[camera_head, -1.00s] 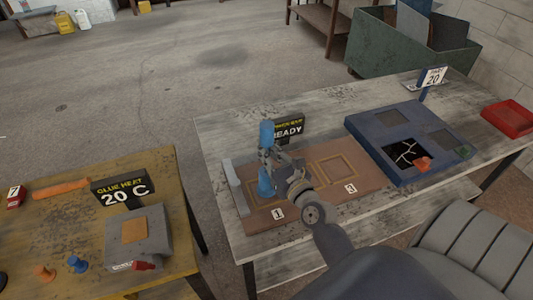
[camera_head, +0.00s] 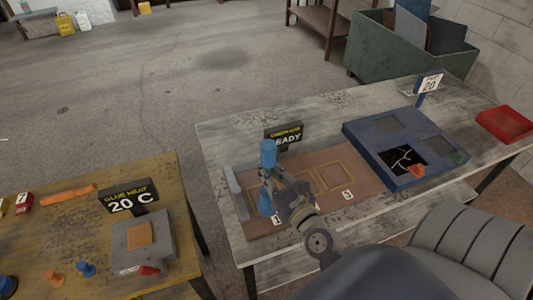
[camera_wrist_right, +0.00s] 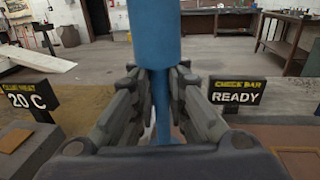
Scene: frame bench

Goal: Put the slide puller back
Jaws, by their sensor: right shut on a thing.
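The slide puller, a blue tool with a thick upper cylinder (camera_head: 268,153), a thin shaft and a wider blue lower end (camera_head: 265,203), stands upright at the left part of the brown board. My right gripper (camera_head: 270,177) is shut on its shaft, between the two thick parts. The right wrist view shows the blue shaft (camera_wrist_right: 162,110) between the fingers, with the cylinder (camera_wrist_right: 154,35) above. The lower end is over the square marked 1; I cannot tell whether it touches the board. My left gripper is not in view.
The brown board (camera_head: 372,188) has a grey bar (camera_head: 235,190) along its left edge and a "READY" sign (camera_head: 284,135) behind. A blue frame tray (camera_head: 375,137) and a red tray (camera_head: 505,124) lie to the right. A yellow table (camera_head: 60,225) with a glue heater (camera_head: 143,244) stands at left.

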